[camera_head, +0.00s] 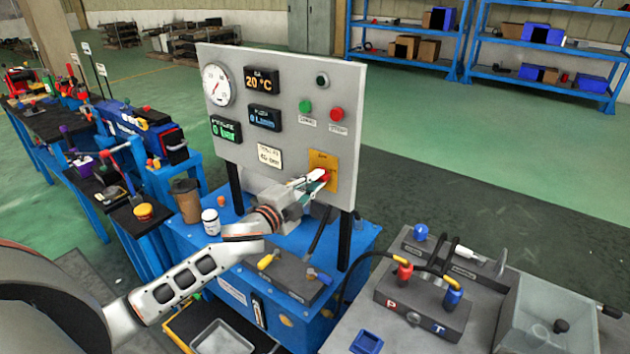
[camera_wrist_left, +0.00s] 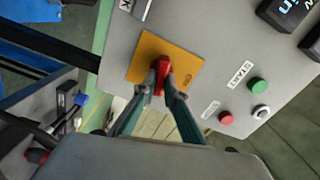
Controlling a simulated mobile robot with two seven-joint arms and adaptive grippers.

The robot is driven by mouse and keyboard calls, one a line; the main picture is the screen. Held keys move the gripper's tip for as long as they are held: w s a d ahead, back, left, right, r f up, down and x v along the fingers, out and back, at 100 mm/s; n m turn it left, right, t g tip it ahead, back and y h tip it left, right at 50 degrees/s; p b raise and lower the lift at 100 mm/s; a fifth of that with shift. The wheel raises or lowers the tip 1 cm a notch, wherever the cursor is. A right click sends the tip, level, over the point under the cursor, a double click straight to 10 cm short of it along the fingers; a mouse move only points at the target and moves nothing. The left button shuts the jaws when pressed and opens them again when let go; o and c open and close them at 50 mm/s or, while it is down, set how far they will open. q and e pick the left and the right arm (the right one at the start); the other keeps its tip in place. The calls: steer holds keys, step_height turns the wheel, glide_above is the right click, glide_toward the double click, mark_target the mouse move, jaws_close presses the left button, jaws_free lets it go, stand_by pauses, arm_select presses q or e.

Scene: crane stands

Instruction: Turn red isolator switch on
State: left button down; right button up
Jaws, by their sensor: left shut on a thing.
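The red isolator switch (camera_head: 323,176) sits on a yellow plate (camera_head: 322,160) at the lower right of the grey control panel (camera_head: 285,90). In the left wrist view the switch's red handle (camera_wrist_left: 160,77) stands out from the yellow plate (camera_wrist_left: 186,60), between my fingertips. My left gripper (camera_head: 316,180) is at the plate and shut on the red handle; its fingers (camera_wrist_left: 163,88) touch both sides of it. The gripper partly hides the switch in the head view. My right gripper is not in view.
Green (camera_head: 305,107) and red (camera_head: 336,115) push buttons are above the plate. A brown cup (camera_head: 186,200) and a white jar (camera_head: 210,222) stand on the blue stand left of my gripper. A block with hose fittings (camera_head: 422,300) lies at the lower right.

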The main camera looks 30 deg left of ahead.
arm_select(q)
steer(key=shift+f+m, duration=0.1)
steer(key=shift+m, duration=1.1)
steer(key=c, duration=2.1)
jaws_free()
steer(key=shift+s+a, duration=0.3)
steer(key=shift+s, duration=1.7)
steer(key=shift+s+a, duration=0.25)
steer(key=shift+s, duration=1.7)
steer(key=shift+s+a, duration=0.3)
steer(key=shift+s, duration=1.7)
